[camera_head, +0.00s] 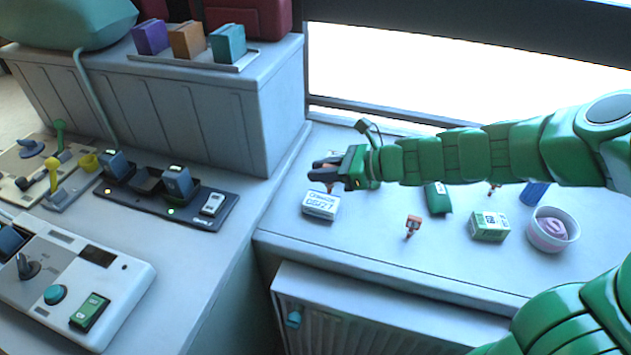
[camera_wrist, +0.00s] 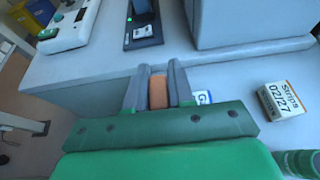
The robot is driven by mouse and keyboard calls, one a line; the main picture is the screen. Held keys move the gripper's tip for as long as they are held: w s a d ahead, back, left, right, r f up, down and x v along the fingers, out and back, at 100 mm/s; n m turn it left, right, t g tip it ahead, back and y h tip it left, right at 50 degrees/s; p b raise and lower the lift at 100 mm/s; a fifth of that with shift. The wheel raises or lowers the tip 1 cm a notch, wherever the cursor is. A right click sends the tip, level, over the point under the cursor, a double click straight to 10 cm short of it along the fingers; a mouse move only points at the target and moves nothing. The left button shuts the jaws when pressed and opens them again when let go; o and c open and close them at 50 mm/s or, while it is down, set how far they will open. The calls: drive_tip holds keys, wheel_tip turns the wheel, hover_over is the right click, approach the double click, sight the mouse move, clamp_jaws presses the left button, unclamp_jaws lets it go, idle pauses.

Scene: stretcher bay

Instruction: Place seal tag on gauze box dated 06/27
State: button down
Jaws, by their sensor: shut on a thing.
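My gripper (camera_head: 322,170) is over the left part of the right-hand counter, shut on an orange seal tag. The tag (camera_wrist: 157,91) shows between the two grey fingers in the wrist view. A white box with blue print (camera_head: 320,205), seemingly the gauze box, lies on the counter just in front of and below the gripper. Its date ends in 27; the first digits are hard to read. In the wrist view a white box corner with a blue "G" (camera_wrist: 202,98) shows beside the right finger, mostly hidden. The tag appears above the box, not on it.
Another box (camera_wrist: 285,102) reads "Strips 02/27". Another orange tag (camera_head: 413,225), a green-white box (camera_head: 490,227), a green roll (camera_head: 438,198) and a bowl (camera_head: 553,229) stand to the right. A raised cabinet (camera_head: 220,115) borders the counter at left.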

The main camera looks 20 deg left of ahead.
drive_tip(key=w+a+f, duration=0.1)
drive_tip(key=w+f, duration=0.1)
drive_tip(key=w+a+f, duration=0.1)
drive_tip(key=w+f, duration=0.1)
drive_tip(key=w+a+f, duration=0.1)
drive_tip(key=f, duration=0.1)
drive_tip(key=shift+w+a+f, duration=0.25)
drive_tip(key=shift+w+f, duration=0.05)
drive_tip(key=shift+w, duration=0.1)
drive_tip(key=shift+w+f, duration=0.1)
drive_tip(key=shift+f, duration=1.55)
drive_tip(key=c, duration=1)
unclamp_jaws()
drive_tip(key=shift+f, duration=0.1)
drive_tip(key=shift+d+r, duration=0.15)
drive_tip(key=shift+r, duration=0.05)
drive_tip(key=shift+v, duration=5.8)
